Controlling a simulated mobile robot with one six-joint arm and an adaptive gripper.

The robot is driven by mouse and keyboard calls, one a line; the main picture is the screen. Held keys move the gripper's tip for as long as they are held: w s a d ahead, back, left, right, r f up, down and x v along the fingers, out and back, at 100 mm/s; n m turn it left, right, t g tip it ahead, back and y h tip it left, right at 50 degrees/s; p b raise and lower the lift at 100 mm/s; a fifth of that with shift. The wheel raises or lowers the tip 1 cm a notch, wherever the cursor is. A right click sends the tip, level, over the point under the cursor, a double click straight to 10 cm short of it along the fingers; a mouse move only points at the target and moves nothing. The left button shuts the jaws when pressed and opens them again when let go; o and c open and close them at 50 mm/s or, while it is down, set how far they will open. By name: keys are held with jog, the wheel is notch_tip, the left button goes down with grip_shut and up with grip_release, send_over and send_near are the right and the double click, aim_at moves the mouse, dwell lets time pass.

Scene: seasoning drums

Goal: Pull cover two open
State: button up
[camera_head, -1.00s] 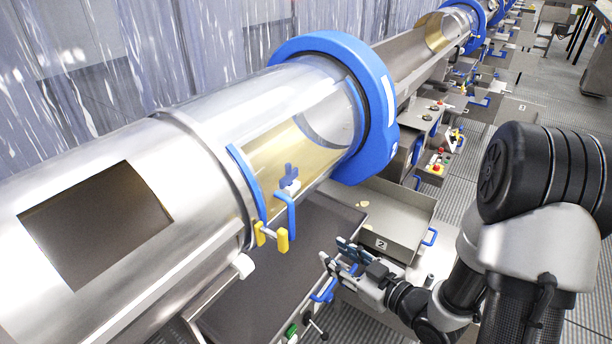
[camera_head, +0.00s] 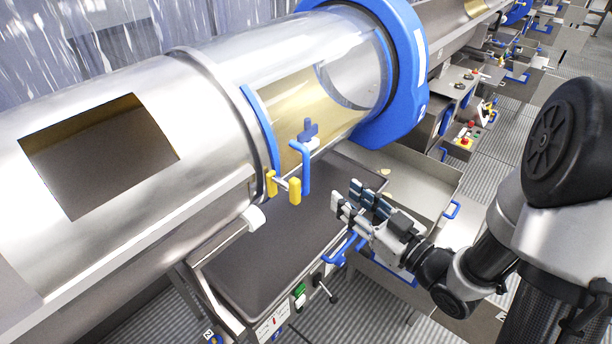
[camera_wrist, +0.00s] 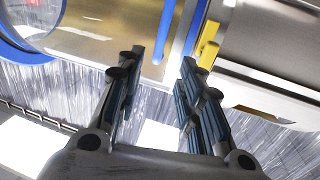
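The clear cover (camera_head: 325,75) on the drum has a blue upright handle (camera_head: 304,168) at its lower edge, which also shows in the wrist view (camera_wrist: 165,32). Yellow latch pieces (camera_head: 294,190) sit beside the handle; yellow also shows in the wrist view (camera_wrist: 207,45). The cover looks closed over the tan opening. My gripper (camera_head: 352,198) is right of the handle and apart from it in the head view. In the wrist view its two fingers (camera_wrist: 160,72) are spread with nothing between them, and the handle appears beyond their tips.
The steel drum (camera_head: 215,115) has a square opening (camera_head: 98,155) at left. A thick blue ring (camera_head: 410,70) stands right of the cover. A dark tray (camera_head: 250,250) lies below the drum. Other bins and control boxes (camera_head: 462,140) line the right side.

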aim_at(308, 166)
jog(key=x, duration=1.5)
jog(key=shift+s+r, duration=0.1)
grip_shut()
